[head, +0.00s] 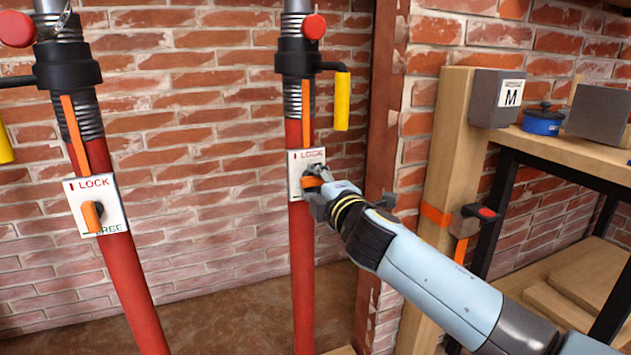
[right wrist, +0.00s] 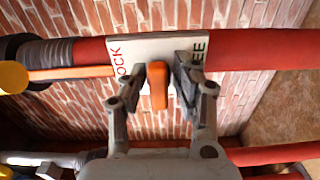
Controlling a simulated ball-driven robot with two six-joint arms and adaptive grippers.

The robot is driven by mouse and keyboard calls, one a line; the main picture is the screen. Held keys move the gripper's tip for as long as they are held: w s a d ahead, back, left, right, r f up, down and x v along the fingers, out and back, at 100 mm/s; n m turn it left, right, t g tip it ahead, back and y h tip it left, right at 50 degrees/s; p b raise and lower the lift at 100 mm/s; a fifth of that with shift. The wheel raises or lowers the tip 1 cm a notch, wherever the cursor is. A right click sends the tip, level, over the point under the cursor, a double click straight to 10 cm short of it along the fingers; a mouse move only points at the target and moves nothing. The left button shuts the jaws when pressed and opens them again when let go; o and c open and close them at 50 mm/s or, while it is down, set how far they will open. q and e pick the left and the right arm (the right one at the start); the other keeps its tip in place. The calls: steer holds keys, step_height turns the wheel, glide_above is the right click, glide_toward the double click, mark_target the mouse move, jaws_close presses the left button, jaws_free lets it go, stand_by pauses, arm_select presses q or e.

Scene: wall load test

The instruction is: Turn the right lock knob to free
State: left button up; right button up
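The right lock plate (head: 294,184) is white and sits on the right red pole; LOCK is at its top. Its orange knob (head: 311,182) lies sideways, across the pole. In the right wrist view the plate (right wrist: 118,42) shows LOCK at left and part of FREE at right, with the orange knob (right wrist: 157,86) between them. My right gripper (right wrist: 160,82) has one finger on each side of this knob, with a gap visible beside it. In the head view the gripper (head: 318,180) covers the plate's lower right. My left gripper is out of view.
The left red pole (head: 135,290) carries another lock plate (head: 112,215), its orange knob (head: 92,217) pointing down to FREE. A yellow handle (head: 342,101) hangs from the right pole's collar. At right are a wooden post (head: 450,150) and a shelf with a blue pot (head: 542,122).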

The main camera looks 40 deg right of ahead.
steer(key=shift+o, duration=0.8)
steer(key=v, duration=1.2)
steer(key=s+f+m+g+p, duration=0.25)
steer(key=s+f, duration=0.25)
steer(key=f, duration=0.6)
steer(key=s+d+f+m+g+y+p, duration=0.15)
steer(key=s+f+g, duration=0.3)
steer(key=f, duration=0.55)
steer(key=s+f+m+g+p, duration=0.2)
steer(key=s+f, duration=0.4)
steer(key=f, duration=0.5)
steer(key=s+a+f+m+g, duration=0.1)
steer(key=s+f+m+g, duration=0.1)
steer(key=s, duration=0.8)
steer(key=s+a+f+m+g+y, duration=0.1)
steer(key=s+a+f+m+g, duration=0.1)
steer(key=s+f, duration=0.5)
steer(key=s+a+f+m+g+y, duration=0.1)
steer(key=s+f+m+g, duration=0.3)
steer(key=s, duration=1)
steer(key=shift+s+a+f+m+p, duration=0.2)
steer(key=shift+f+m+p, duration=0.25)
steer(key=shift+f+m, duration=0.1)
